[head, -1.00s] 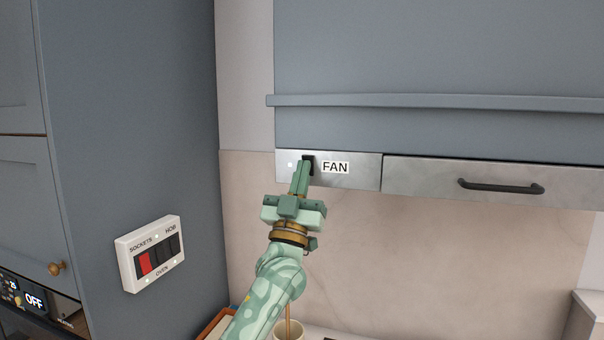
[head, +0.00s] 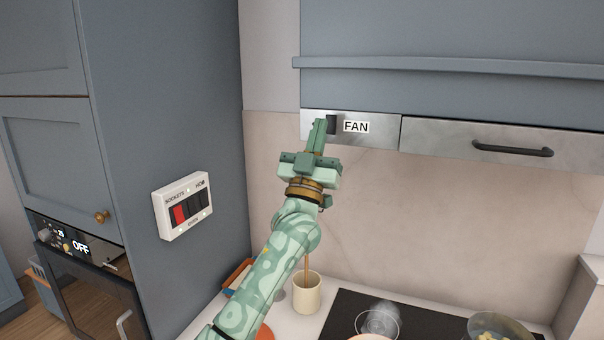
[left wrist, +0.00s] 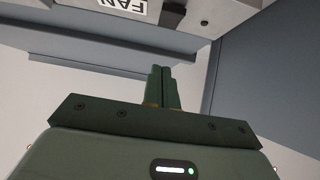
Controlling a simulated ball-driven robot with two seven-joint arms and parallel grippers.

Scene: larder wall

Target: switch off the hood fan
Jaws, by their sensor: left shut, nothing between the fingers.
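The hood fan switch (head: 331,125) is a small black rocker on the steel hood strip, left of the FAN label (head: 356,127). The switch also shows in the left wrist view (left wrist: 173,14), with a small dark dot beside it and no glow. My left gripper (head: 319,123) is shut and empty. In the head view its fingertips overlap the strip just left of the switch. In the left wrist view the fingertips (left wrist: 161,69) show apart from the switch. My right gripper is in neither view.
A hood drawer front with a dark handle (head: 512,149) is to the right. A switch panel (head: 183,207) with a red rocker is on the cabinet side. Below are a beige crock (head: 308,292), a dark hob (head: 420,318) and a pot (head: 500,328).

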